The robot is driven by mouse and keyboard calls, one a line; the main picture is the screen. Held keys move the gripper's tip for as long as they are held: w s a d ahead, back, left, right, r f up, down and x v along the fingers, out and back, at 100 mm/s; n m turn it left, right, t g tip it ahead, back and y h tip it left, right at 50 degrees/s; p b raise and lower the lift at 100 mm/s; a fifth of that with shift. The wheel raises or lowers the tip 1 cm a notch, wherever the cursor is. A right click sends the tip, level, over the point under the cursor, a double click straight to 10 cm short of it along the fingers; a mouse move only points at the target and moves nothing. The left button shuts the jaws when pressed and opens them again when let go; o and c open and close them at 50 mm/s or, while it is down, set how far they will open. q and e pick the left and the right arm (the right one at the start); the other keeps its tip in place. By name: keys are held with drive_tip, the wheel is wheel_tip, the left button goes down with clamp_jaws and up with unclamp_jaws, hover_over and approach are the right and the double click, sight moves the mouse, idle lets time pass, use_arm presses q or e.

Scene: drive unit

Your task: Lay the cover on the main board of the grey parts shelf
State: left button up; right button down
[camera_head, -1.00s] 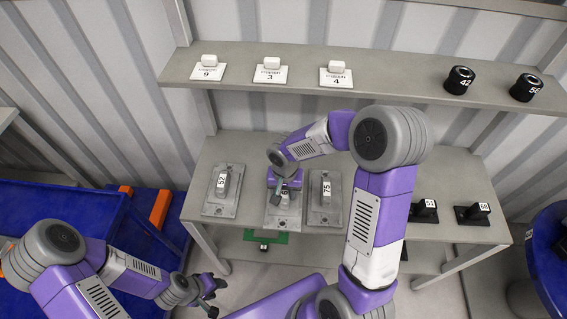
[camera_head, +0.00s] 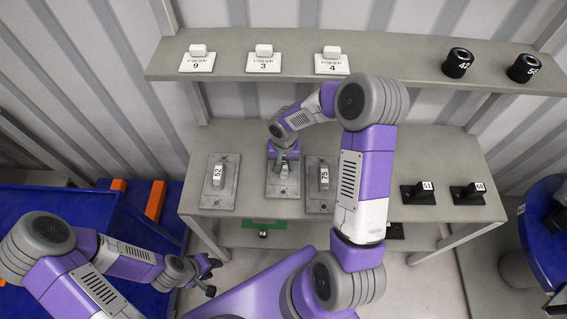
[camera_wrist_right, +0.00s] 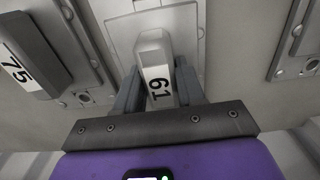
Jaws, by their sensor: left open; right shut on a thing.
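The cover numbered 61 is a grey plate (camera_head: 284,190) with a block-shaped handle (camera_wrist_right: 157,68). My right gripper (camera_head: 283,163) is shut on that handle, one finger on each side in the right wrist view (camera_wrist_right: 158,92). The cover is over the main board (camera_head: 440,160) of the grey parts shelf, between two similar plates. I cannot tell whether its underside touches the board. The gripper hides part of the handle in the head view. My left gripper (camera_head: 208,274) is open and empty, low at the left, in front of the shelf.
Plate 52 (camera_head: 219,197) lies left of the cover and plate 75 (camera_head: 320,203) close on its right. Black parts 51 (camera_head: 418,194) and 58 (camera_head: 468,194) stand further right. The upper board (camera_head: 390,60) holds white labelled pieces and black rings. A blue table is at left.

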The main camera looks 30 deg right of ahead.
sight(284, 162)
drive_tip(key=c, duration=0.7)
unclamp_jaws()
drive_tip(key=shift+f, duration=0.1)
drive_tip(key=shift+r, duration=0.2)
wheel_tip(284, 162, up, 7)
drive_tip(key=shift+r+p, duration=0.2)
drive_tip(key=shift+p, duration=0.6)
